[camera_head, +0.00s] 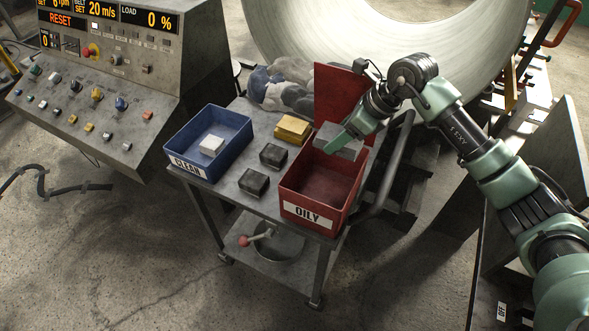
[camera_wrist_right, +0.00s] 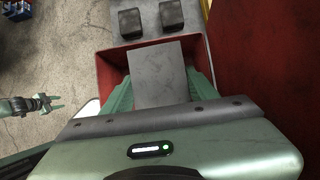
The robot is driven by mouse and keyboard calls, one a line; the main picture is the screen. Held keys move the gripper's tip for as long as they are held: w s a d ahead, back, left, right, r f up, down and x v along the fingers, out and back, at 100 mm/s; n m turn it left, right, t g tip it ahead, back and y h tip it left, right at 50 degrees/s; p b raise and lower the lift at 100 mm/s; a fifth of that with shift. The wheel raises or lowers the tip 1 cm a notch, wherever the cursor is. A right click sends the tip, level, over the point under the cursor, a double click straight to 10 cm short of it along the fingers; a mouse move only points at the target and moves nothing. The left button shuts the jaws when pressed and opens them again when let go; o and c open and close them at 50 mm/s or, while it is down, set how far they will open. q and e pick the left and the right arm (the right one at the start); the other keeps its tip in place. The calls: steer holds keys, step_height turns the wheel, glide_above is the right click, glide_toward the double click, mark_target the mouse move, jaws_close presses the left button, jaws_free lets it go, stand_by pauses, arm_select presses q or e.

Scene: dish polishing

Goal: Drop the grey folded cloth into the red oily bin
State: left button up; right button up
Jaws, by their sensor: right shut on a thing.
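The grey folded cloth (camera_head: 347,142) is held by my right gripper (camera_head: 338,144) over the red oily bin (camera_head: 312,212). In the right wrist view the cloth (camera_wrist_right: 160,72) lies flat between the two green fingers of my right gripper (camera_wrist_right: 160,90), which is shut on it. The bin's rim (camera_wrist_right: 107,65) shows around and below the cloth. The bin's red lid stands open at the back, and the visible part of its floor looks empty. My left gripper (camera_wrist_right: 45,103) shows small at the left of the right wrist view, fingers apart and empty.
Left of the red bin on the cart are two dark folded cloths (camera_head: 254,182) and a yellow folded cloth (camera_head: 292,129). The blue clean bin (camera_head: 228,122) holds a white cloth (camera_head: 211,145). A rag pile (camera_head: 283,84) lies behind. A control console (camera_head: 125,75) stands left.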

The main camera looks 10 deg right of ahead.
steer(key=shift+s+a+f, duration=0.15)
steer(key=shift+s+a, duration=0.3)
steer(key=shift+s, duration=0.1)
arm_select(q)
steer(key=f+b, duration=0.2)
steer(key=shift+s+a+f+b, duration=0.1)
steer(key=shift+s+f+b, duration=0.2)
steer(key=shift+f, duration=0.05)
arm_select(e)
step_height(320, 180, down, 5)
steer(key=shift+d+f, duration=0.1)
steer(key=shift+w, duration=0.1)
steer(key=o, duration=1.4)
steer(key=shift+d, duration=0.1)
steer(key=shift+o, duration=0.2)
